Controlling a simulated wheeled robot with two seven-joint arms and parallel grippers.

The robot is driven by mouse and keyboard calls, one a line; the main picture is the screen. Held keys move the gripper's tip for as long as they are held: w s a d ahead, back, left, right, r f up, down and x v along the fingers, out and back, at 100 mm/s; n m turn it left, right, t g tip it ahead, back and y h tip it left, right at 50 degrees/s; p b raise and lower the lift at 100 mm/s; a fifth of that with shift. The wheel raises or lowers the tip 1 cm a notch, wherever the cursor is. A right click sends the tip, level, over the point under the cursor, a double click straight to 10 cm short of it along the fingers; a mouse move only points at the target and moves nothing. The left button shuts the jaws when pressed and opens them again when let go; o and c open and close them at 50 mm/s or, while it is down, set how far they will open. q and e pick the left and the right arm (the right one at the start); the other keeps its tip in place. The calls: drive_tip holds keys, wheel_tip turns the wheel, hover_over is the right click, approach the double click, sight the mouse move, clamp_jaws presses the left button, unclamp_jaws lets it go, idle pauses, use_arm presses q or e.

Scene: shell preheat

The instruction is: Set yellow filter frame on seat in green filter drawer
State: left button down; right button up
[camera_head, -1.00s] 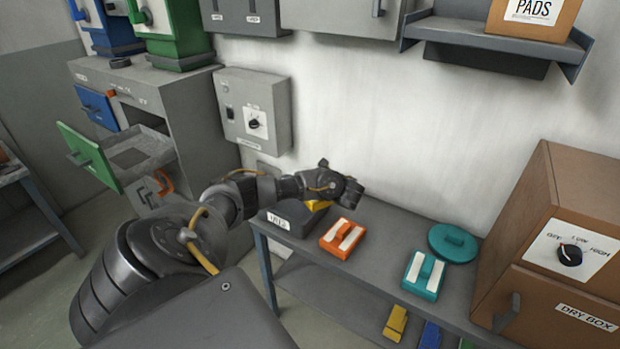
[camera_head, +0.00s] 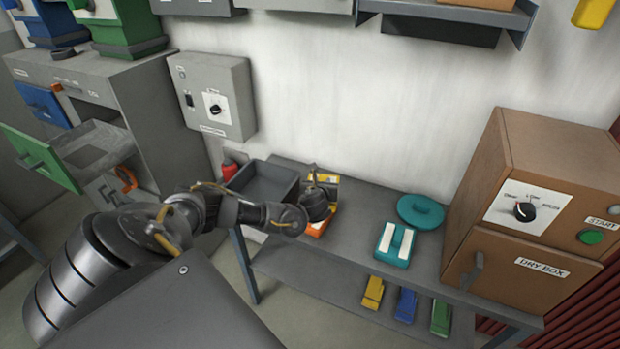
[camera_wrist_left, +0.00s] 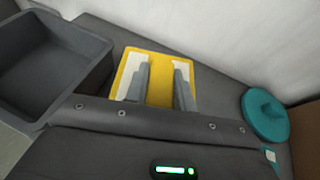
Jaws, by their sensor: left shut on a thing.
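The yellow filter frame (camera_head: 329,181), with two white strips, is held by my left gripper (camera_head: 318,203) over the grey bench, just right of the grey bin. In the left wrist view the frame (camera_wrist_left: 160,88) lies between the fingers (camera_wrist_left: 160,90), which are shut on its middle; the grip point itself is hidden. The green filter drawer (camera_head: 40,157) stands open at the far left, with a lighter square patch (camera_head: 84,156) on its floor. My left gripper is well to the right of the drawer. My right gripper is not in view.
The grey bin (camera_head: 262,190) shows empty. A teal frame (camera_head: 387,241), a teal round lid (camera_head: 421,210) and the brown dry box (camera_head: 515,292) stand to the right. A control box (camera_head: 236,110) juts from the wall.

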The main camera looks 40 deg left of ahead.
use_arm(q)
drive_tip(key=w+d+r+m+t+h, duration=0.1)
drive_tip(key=d+r+m+h, duration=0.3)
drive_tip(key=d, duration=0.5)
drive_tip(key=d+r+m+h, duration=0.4)
drive_tip(key=d+r, duration=0.1)
drive_tip(key=d, duration=0.4)
drive_tip(key=w+d+r+m+t+h, duration=0.1)
drive_tip(key=d+r+m+h, duration=0.25)
drive_tip(key=d, duration=0.55)
drive_tip(key=s+d+r+m+g+h, duration=0.2)
drive_tip(key=s+d+r+m+h, duration=0.15)
drive_tip(key=d+r, duration=0.45)
drive_tip(key=s+d+r+m+g+h, duration=0.2)
drive_tip(key=s+d+r+h, duration=0.15)
drive_tip(key=d, duration=0.85)
drive_tip(key=s+d+f+m+g+b, duration=0.1)
drive_tip(key=s+d+m+g+b, duration=0.1)
drive_tip(key=s+d+b, duration=0.25)
wheel_tip(320, 180, down, 10)
drive_tip(key=b, duration=1)
drive_tip(key=shift+s+r+h, duration=0.2)
drive_tip(key=shift+s+h, duration=0.15)
drive_tip(key=shift+s, duration=0.05)
